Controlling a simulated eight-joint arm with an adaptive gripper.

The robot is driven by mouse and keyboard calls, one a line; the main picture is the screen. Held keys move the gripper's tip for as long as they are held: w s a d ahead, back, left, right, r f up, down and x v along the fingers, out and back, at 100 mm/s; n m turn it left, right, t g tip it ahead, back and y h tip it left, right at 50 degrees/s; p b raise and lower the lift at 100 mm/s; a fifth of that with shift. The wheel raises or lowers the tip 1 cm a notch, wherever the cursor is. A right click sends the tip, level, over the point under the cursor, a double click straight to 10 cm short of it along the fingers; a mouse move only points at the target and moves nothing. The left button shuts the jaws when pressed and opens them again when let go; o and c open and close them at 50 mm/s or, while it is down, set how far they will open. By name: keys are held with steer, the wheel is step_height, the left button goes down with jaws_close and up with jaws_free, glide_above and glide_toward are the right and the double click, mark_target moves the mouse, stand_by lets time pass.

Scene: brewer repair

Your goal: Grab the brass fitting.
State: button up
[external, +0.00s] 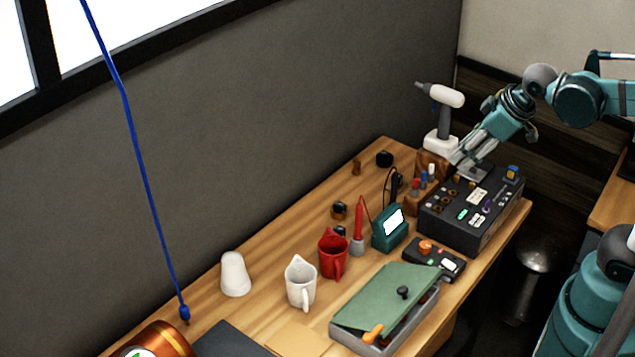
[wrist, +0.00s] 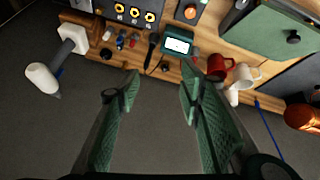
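A small brass-coloured piece (external: 356,167), which looks like the brass fitting, stands on the wooden table near its back edge. It is small, and I cannot clearly make it out in the wrist view. My gripper (external: 466,160) is above the back right part of the table, to the right of the brass piece and apart from it. In the wrist view my gripper (wrist: 159,84) is open, with two green ribbed fingers spread and nothing between them.
A white-headed tool on a stand (external: 441,120), a black control box (external: 470,218) and a wooden block with coloured pegs (external: 422,198) are near my gripper. A black knob (external: 384,158) sits beside the brass piece. Red (external: 333,255) and white (external: 300,283) jugs stand further left.

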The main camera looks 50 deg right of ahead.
steer(key=w+d+n+g, duration=0.1)
steer(key=w+n, duration=0.2)
steer(key=w, duration=0.3)
steer(key=w+d+n, duration=0.2)
steer(key=w, duration=0.4)
steer(key=n+g+h, duration=0.1)
steer(key=n+g, duration=0.4)
steer(key=n, duration=0.9)
glide_above(359, 161)
steer(key=f, duration=1.6)
steer(key=a+f, duration=0.1)
steer(key=f, duration=0.7)
steer(key=shift+s+b, duration=0.3)
steer(key=shift+w+d+f+n, duration=0.1)
steer(key=shift+d+f+n, duration=0.05)
steer(key=shift+f+n, duration=0.15)
steer(key=shift+w+d+f, duration=0.1)
steer(key=shift+f, duration=1.15)
steer(key=shift+f, duration=0.1)
